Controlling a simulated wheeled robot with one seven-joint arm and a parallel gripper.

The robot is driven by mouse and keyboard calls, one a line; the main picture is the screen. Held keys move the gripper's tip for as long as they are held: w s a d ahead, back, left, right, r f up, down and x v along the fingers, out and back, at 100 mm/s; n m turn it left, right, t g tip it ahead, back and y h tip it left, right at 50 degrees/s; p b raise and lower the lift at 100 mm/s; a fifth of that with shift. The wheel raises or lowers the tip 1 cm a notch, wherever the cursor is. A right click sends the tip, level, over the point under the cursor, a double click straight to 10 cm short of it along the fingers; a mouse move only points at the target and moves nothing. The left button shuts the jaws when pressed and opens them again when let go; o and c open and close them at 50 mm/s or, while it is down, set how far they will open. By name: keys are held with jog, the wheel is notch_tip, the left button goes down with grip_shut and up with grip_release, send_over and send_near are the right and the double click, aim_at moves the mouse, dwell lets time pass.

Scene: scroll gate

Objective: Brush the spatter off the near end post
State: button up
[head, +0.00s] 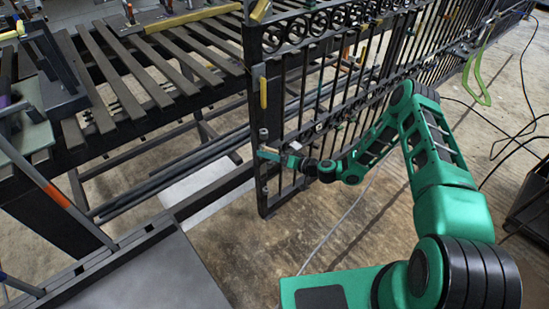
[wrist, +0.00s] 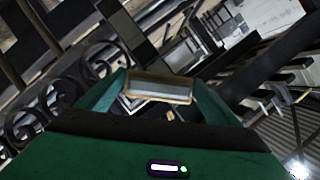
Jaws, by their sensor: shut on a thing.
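The near end post (head: 255,115) is the dark upright at the left end of the scroll gate (head: 335,90) in the head view. My gripper (head: 272,155) reaches its lower half from the right, at the post's face. In the wrist view my gripper (wrist: 160,92) is shut on a small block with a tan rim and grey face, seemingly the brush (wrist: 158,86). In the head view the held piece is very small and lies close to the post; I cannot tell whether it touches. Spatter is too small to make out.
A yellow-handled piece (head: 263,92) sits on the post above my gripper, and a small grey knob (head: 263,134) lies just above it. A slatted bench (head: 130,70) with clamps stands behind left. A grey tabletop (head: 150,280) is at the front left. Cables (head: 500,140) lie on the floor right.

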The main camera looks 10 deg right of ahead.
jog(key=shift+s+a+r, duration=0.1)
jog(key=shift+s+a, duration=0.3)
jog(key=shift+a, duration=0.4)
jog(key=shift+s+a+r, duration=0.1)
jog(key=shift+s+a, duration=0.3)
jog(key=shift+a, duration=0.4)
jog(key=shift+c, duration=0.4)
jog(key=shift+r, duration=0.45)
jog(key=shift+w+d+f, duration=0.1)
jog(key=shift+w+d, duration=0.2)
jog(key=shift+d, duration=0.3)
jog(key=shift+w+d, duration=0.35)
jog(key=shift+d, duration=0.3)
jog(key=shift+w+d+f, duration=0.1)
jog(key=shift+w+d, duration=0.2)
jog(key=shift+d, duration=0.3)
jog(key=shift+s+d, duration=0.55)
jog(key=shift+s, duration=0.3)
jog(key=shift+s+d, duration=0.55)
jog(key=shift+s, duration=0.25)
jog(key=shift+s+d, duration=0.55)
jog(key=shift+s, duration=0.3)
jog(key=shift+s+d, duration=0.1)
jog(key=shift+s+d, duration=0.4)
jog(key=shift+s, duration=0.2)
jog(key=shift+s+d, duration=0.35)
jog(key=shift+s, duration=0.2)
